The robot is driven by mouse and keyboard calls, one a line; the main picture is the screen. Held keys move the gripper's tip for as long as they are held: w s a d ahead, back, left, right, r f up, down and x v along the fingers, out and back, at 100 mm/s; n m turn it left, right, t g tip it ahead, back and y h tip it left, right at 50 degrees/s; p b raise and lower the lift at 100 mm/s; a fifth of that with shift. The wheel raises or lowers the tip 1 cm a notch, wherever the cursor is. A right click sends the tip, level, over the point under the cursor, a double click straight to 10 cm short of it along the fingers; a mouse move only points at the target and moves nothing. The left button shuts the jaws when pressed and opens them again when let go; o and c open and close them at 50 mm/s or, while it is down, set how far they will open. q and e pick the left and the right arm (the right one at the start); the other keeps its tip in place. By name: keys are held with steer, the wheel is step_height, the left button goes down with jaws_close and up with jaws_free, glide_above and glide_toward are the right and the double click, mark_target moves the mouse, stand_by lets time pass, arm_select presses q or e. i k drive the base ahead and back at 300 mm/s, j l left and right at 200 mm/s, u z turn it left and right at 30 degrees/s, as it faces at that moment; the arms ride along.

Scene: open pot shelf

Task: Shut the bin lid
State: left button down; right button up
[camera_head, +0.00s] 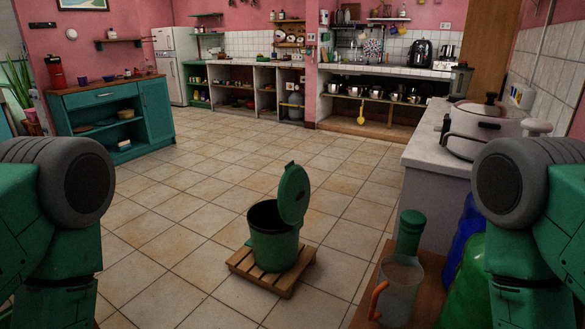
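A green bin (273,248) with a dark inside stands on a small wooden pallet on the tiled floor, ahead of me. Its round green lid (293,195) is raised and stands nearly upright at the right side of the rim, so the bin is open. My green arms with grey joints show at the left and right edges of the view, well apart from the bin. Neither gripper shows in this view.
The wooden pallet (245,265) lies under the bin. A wooden surface at lower right holds a mug (401,290) and a green bottle (409,232). A counter (425,150) with a large pot (480,128) stands at right. A teal cabinet (155,112) stands at left. Open tiled floor surrounds the pallet.

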mark_target(294, 192)
steer(key=i+j+u, duration=0.25)
steer(key=i, duration=0.2)
steer(key=i+j+u, duration=0.25)
steer(key=i, duration=0.25)
steer(key=i+z, duration=0.3)
steer(key=i+j+z, duration=0.25)
steer(key=i, duration=0.25)
